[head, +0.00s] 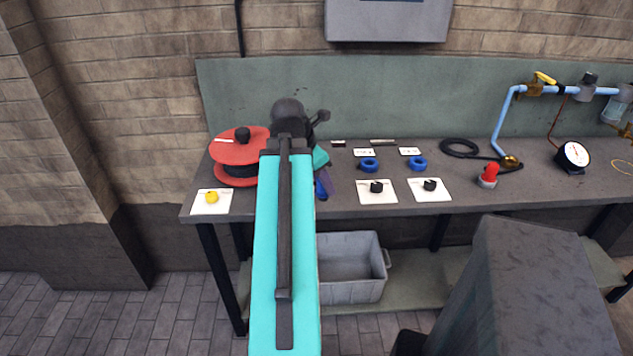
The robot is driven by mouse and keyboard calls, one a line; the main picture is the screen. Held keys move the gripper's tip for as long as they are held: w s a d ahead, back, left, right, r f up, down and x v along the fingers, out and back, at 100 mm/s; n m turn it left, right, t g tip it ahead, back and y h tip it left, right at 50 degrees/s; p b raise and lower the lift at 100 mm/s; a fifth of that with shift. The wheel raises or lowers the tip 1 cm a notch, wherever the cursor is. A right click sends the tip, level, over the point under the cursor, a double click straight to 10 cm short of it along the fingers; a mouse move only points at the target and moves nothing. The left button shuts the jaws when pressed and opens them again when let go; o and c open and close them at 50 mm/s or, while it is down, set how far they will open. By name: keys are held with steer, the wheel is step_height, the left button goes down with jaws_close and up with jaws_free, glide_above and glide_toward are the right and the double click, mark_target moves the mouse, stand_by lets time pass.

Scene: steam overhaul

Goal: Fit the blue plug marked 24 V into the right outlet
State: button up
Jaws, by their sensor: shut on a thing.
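My gripper (325,184) is over the left part of the bench, partly hidden behind my teal arm. It is shut on a small blue thing, which looks like the blue plug (320,190); its 24 V mark cannot be read. Two blue ring-shaped pieces stand on the bench to the right of the gripper, a left one (369,166) and a right one (417,164). Each has a small white label behind it, too small to read. They may be the outlets; I cannot tell for sure. The held plug is apart from both.
White plates carry black pieces (377,187) (430,185) and a yellow piece (211,198). A red reel (238,150) stands left of my arm. A black cable coil (459,147), red-capped fitting (488,175), gauge (573,156) and blue pipe (503,118) are right. A grey crate (350,268) sits below.

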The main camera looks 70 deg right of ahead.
steer(key=s+d+p, duration=0.2)
steer(key=s+d, duration=0.3)
steer(key=d, duration=0.2)
steer(key=shift+p, duration=0.4)
steer(key=shift+s, duration=0.1)
steer(key=shift+s+d+p, duration=0.55)
steer(key=shift+s+d, duration=0.55)
steer(key=shift+d, duration=0.4)
steer(key=shift+s+d+p, duration=0.55)
steer(key=shift+s+d, duration=0.55)
steer(key=shift+d, duration=0.45)
steer(key=shift+s+d+p, duration=0.55)
steer(key=shift+s+d, duration=0.55)
steer(key=shift+d, duration=0.4)
steer(key=shift+s+d, duration=0.25)
steer(key=shift+d, duration=0.1)
steer(key=s+d+p, duration=0.2)
steer(key=s+d, duration=0.5)
steer(key=d, duration=0.2)
steer(key=shift+d+p, duration=0.2)
steer(key=shift+p, duration=0.1)
steer(key=shift+s+d, duration=0.1)
